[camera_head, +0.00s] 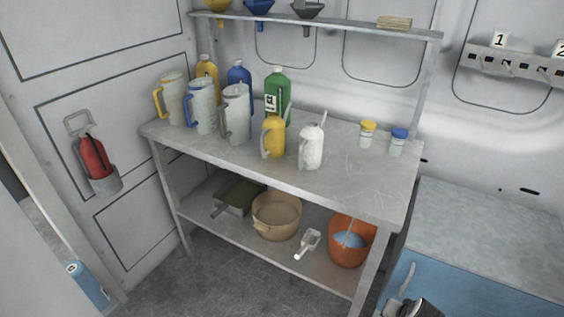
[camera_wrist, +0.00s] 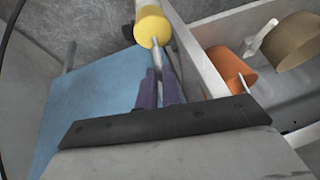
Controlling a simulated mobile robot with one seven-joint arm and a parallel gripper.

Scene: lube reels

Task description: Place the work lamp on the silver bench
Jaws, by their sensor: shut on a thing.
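The silver bench (camera_head: 330,178) is a scratched grey metal table with a lower shelf and an upper rack, in the middle of the head view. Its pale leg and lower shelf also show at the right of the wrist view (camera_wrist: 197,62). My gripper (camera_wrist: 161,78) is shut on the grey stem of a thing with a yellow rounded end (camera_wrist: 152,24), which seems to be the work lamp. In the head view a dark part of my gripper (camera_head: 418,308) shows at the bottom edge, right of the bench; the lamp is mostly out of view there.
Several jugs and bottles, including a green bottle (camera_head: 278,95), crowd the bench's left and middle. Two small jars, one with a yellow lid (camera_head: 367,133), stand at the right. The front right top is clear. An orange bucket (camera_head: 350,240) and tan basin (camera_head: 276,214) sit below.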

